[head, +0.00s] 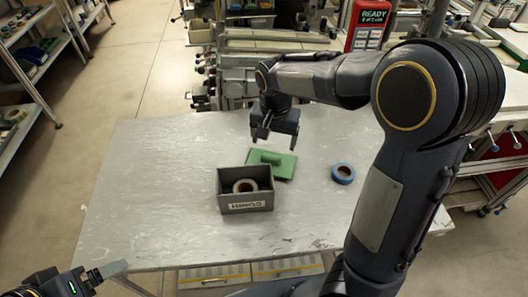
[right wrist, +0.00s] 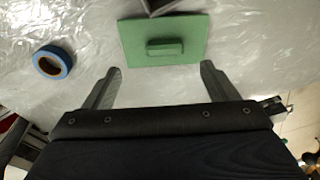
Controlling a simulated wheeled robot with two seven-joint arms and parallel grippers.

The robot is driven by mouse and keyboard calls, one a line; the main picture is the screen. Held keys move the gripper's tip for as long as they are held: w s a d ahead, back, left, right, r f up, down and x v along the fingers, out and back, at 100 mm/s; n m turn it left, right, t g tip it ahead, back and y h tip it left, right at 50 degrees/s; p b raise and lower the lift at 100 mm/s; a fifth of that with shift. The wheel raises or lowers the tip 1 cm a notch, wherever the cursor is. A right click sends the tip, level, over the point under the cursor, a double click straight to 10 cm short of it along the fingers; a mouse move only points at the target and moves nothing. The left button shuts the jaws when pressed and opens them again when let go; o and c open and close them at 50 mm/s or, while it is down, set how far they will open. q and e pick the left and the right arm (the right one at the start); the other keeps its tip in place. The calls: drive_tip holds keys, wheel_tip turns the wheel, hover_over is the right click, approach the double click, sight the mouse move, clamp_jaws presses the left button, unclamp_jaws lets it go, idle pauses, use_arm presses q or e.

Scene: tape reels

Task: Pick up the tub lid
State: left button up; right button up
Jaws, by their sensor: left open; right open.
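The green tub lid (head: 283,169) lies on the table just behind the grey tub, close against it, with its raised handle (head: 271,157) on top. The lid also shows in the right wrist view (right wrist: 190,48), flat, with the handle (right wrist: 165,47) in its middle. The grey tub (head: 245,205) is open and holds a tape reel (head: 245,186). My right gripper (head: 277,145) is open and empty, above and behind the lid; its fingers (right wrist: 158,80) point towards the lid's edge in the right wrist view. My left gripper (head: 105,271) is at the lower left, open, away from the lid.
A blue tape reel (head: 343,173) lies on the table to the right of the lid. The table (head: 140,190) is clear on its left side. Shelves stand at the far left, and machinery with a red sign (head: 370,22) stands behind the table.

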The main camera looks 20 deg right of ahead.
sight(271, 156)
drive_tip(key=shift+w+f, duration=0.1)
drive_tip(key=shift+w, duration=0.35)
drive_tip(key=shift+w+f+h, duration=0.15)
drive_tip(key=shift+f+h, duration=0.1)
drive_tip(key=shift+h, duration=0.05)
drive_tip(key=f, duration=0.7)
drive_tip(key=shift+w+f, duration=0.15)
drive_tip(key=shift+w, duration=0.15)
use_arm(q)
drive_tip(key=shift+w+a, duration=0.1)
drive_tip(key=shift+w, duration=0.25)
